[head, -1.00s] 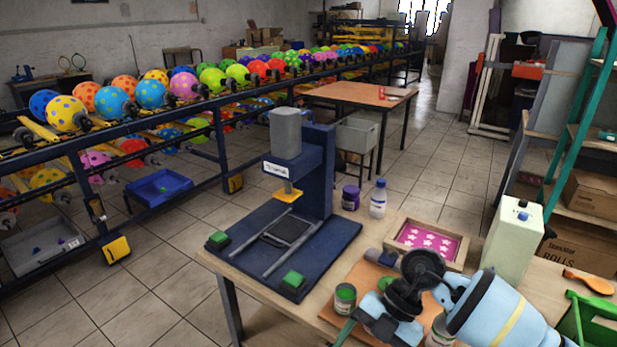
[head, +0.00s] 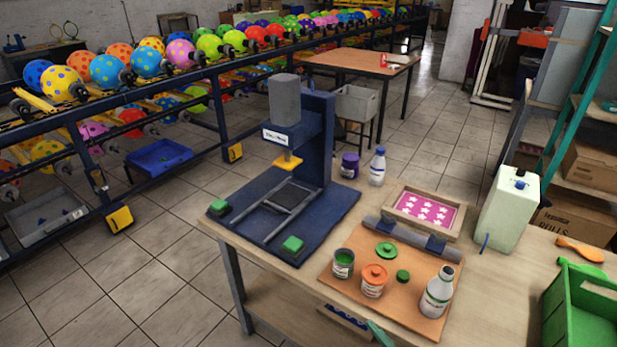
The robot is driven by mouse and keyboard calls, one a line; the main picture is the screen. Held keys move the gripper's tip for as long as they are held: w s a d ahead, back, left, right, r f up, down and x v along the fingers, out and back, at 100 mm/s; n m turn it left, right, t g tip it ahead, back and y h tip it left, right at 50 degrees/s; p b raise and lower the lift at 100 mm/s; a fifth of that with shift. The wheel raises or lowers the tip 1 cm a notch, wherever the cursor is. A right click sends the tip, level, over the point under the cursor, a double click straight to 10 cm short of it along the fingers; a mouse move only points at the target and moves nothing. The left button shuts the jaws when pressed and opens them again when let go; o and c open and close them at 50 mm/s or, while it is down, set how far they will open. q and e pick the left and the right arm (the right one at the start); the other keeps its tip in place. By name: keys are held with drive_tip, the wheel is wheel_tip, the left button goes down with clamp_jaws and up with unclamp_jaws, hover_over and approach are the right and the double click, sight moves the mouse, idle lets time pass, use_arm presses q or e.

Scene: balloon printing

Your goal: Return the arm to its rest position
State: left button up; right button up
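Neither of my grippers nor my arms shows clearly in the head view. The worktable (head: 520,315) is in front of me. On it an orange-brown board (head: 405,312) holds an open jar of green paint (head: 343,263), an orange jar (head: 374,281), a green lid (head: 386,250), a small green cap (head: 403,276) and a white bottle (head: 437,292). A teal piece (head: 380,334) cuts into the bottom edge; I cannot tell what it belongs to.
A blue press (head: 298,150) stands at the table's left. A green crate (head: 585,310) and an orange spoon (head: 580,249) are at the right. Balloon racks (head: 215,100) stand beyond.

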drive_tip(key=s+d+f+m+g+h, duration=0.3)
drive_tip(key=s+d+f+h, duration=0.1)
drive_tip(key=s+f, duration=0.4)
drive_tip(key=s+d+f+m+g+h, duration=0.3)
drive_tip(key=s+d+f+g+h, duration=0.1)
drive_tip(key=s+d+f, duration=0.3)
drive_tip(key=s+f, duration=0.2)
drive_tip(key=s, duration=0.2)
drive_tip(key=shift+s+f, duration=0.25)
drive_tip(key=shift+f, duration=0.05)
drive_tip(key=shift+d, duration=0.1)
